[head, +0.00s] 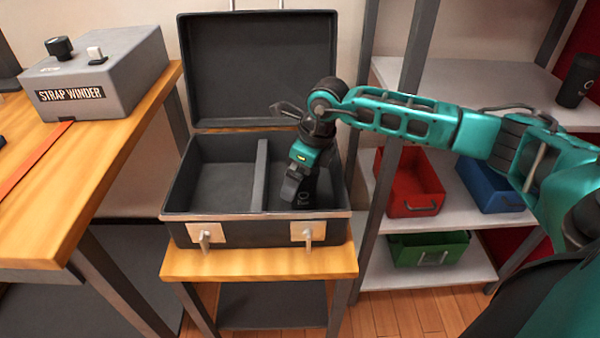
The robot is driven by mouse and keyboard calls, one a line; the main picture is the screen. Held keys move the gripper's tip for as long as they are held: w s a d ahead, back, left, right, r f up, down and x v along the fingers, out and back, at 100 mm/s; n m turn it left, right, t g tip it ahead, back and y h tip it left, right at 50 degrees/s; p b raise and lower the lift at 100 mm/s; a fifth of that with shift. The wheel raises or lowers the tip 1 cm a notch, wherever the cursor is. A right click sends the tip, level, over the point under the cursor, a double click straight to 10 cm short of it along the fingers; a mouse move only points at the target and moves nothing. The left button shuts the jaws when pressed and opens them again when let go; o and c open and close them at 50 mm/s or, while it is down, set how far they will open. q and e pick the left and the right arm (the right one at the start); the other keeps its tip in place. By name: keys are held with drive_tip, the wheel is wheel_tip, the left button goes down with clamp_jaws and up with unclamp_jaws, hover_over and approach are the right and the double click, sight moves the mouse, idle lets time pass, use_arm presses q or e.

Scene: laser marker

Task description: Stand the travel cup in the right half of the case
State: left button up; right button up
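The open case (180,204) stands on a small wooden stand, with a divider (261,175) splitting it into left and right halves. A dark travel cup (307,198) with a small pale mark is in the right half, looking upright, partly hidden by my gripper. My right gripper (291,190) reaches down into that half, its visible finger over the cup's left side. The other finger is hidden, so I cannot tell whether it grips the cup. Whether the cup touches the case floor is also hidden. My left gripper is out of view.
The case's left half (222,187) is empty, and its raised lid (258,70) stands behind. A similar dark cup (577,80) is on the upper right shelf. Red (410,185), blue (490,186) and green (428,249) bins sit below. A strap winder (100,80) stands left.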

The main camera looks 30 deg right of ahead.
drive_tip(key=p+v, duration=0.2)
drive_tip(key=v, duration=0.9)
drive_tip(key=shift+w, duration=0.1)
drive_tip(key=shift+s+r, duration=0.2)
drive_tip(key=shift+r, duration=0.4)
